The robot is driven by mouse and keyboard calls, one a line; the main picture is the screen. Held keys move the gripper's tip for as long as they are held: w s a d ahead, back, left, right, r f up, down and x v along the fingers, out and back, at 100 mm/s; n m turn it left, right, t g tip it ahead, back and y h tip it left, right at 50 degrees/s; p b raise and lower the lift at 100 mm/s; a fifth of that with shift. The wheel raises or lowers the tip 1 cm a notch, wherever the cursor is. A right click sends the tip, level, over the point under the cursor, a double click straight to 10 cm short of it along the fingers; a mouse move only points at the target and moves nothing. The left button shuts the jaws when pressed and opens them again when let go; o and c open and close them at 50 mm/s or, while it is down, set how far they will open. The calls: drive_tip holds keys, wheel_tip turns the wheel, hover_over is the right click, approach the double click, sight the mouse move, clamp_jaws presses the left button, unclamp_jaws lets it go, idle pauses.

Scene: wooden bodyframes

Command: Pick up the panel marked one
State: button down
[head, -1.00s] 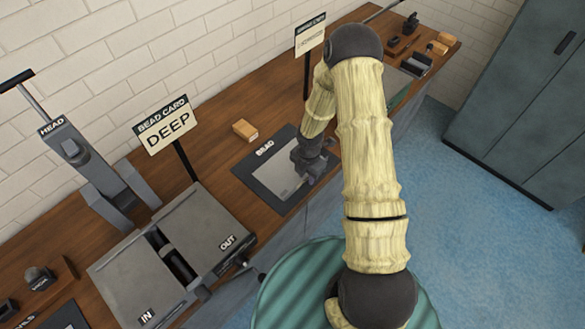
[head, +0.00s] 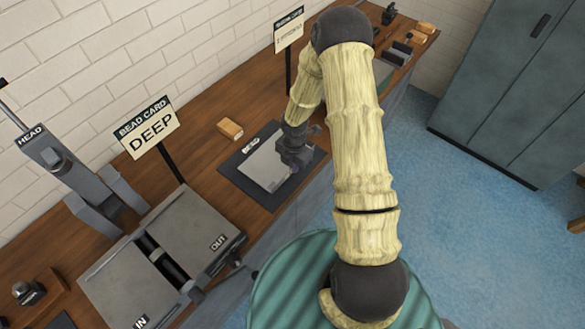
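A light grey flat panel (head: 264,164) shows over the dark mat labelled BEAD (head: 232,171) on the wooden bench. No mark "one" can be read on it. My gripper (head: 292,157) is at the panel's right edge, pointing down, and appears closed on that edge. The fingertips are small and dark, and partly hidden against the mat. The panel covers part of the BEAD label and looks slightly raised from the mat, though the gap is hard to see.
A grey machine marked IN and OUT (head: 196,228) stands left on the bench (head: 190,133), with a BEAD CARD sign reading DEEP (head: 147,129) behind it. A tool marked HEAD (head: 70,165) is further left. A small wooden block (head: 230,129) lies behind the mat. Teal cabinets (head: 505,100) stand right.

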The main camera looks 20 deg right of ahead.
wheel_tip(320, 180, up, 8)
drive_tip(key=shift+f, duration=0.25)
drive_tip(key=shift+s, duration=0.1)
idle(0.4)
drive_tip(key=m, duration=0.2)
drive_tip(key=f+m, duration=0.1)
drive_tip(key=m, duration=0.2)
drive_tip(key=shift+f+m, duration=0.3)
drive_tip(key=shift+f, duration=0.1)
drive_tip(key=m, duration=0.2)
drive_tip(key=f+m, duration=0.1)
drive_tip(key=m, duration=0.1)
drive_tip(key=f+m, duration=0.1)
drive_tip(key=m, duration=0.1)
drive_tip(key=shift+w, duration=0.2)
drive_tip(key=m, duration=0.2)
drive_tip(key=f+m, duration=0.1)
drive_tip(key=m, duration=0.3)
drive_tip(key=shift+f+m, duration=0.3)
drive_tip(key=shift+f, duration=0.1)
wheel_tip(320, 180, down, 2)
drive_tip(key=m, duration=0.7)
